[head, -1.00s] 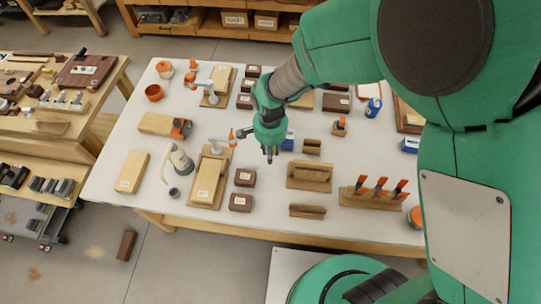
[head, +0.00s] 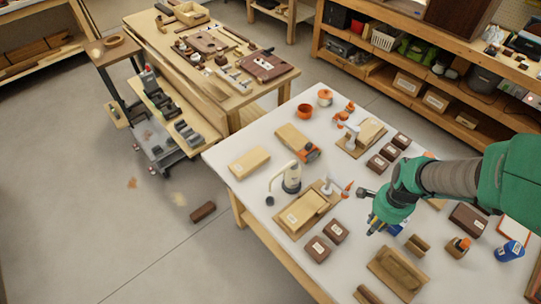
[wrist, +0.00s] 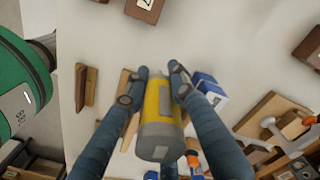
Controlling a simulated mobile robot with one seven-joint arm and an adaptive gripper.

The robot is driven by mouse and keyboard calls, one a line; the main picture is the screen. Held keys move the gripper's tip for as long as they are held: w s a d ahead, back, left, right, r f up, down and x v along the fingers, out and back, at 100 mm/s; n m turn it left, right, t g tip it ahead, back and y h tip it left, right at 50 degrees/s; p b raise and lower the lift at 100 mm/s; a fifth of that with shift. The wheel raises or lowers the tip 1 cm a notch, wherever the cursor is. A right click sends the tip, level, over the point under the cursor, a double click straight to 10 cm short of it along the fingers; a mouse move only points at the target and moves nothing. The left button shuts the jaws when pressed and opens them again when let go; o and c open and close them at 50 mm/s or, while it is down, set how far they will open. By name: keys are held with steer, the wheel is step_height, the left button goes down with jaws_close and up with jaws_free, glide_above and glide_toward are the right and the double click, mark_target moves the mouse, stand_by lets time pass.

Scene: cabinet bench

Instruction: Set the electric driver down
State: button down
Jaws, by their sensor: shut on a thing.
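The electric driver (wrist: 160,125) is a yellow and grey cylinder, seen end-on in the wrist view. My gripper (wrist: 160,80) is shut on it, with one dark blue finger on each side. In the head view my gripper (head: 376,224) is above the white table (head: 262,212), right of two small dark labelled boxes. Most of the driver is hidden by the gripper there. I cannot tell how high it is above the table.
A dark labelled box (head: 318,249) stands just left of my gripper. A wooden holder (head: 400,272) is in front, and a blue can (head: 509,251) stands to the right. A board with an orange-tipped clamp (head: 305,208) lies to the left. A wooden workbench (head: 235,85) stands behind.

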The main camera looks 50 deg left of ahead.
step_height(320, 180, up, 11)
steer(key=shift+f, duration=0.1)
steer(key=shift+a+r, duration=0.25)
steer(key=s+a+r+p, duration=0.15)
steer(key=a+p, duration=0.25)
steer(key=a, duration=2.2)
steer(key=s+a+f+m+p, duration=0.1)
steer(key=s+a, duration=0.3)
steer(key=a, duration=0.4)
steer(key=s+a+p, duration=0.2)
steer(key=s+a, duration=0.3)
steer(key=a, duration=0.2)
steer(key=s+a+f+m+p, duration=0.1)
steer(key=s+a, duration=0.3)
steer(key=a, duration=0.4)
step_height(320, 180, down, 15)
steer(key=shift+d+r, duration=0.1)
steer(key=shift+w+f, duration=0.1)
steer(key=shift+f, duration=0.25)
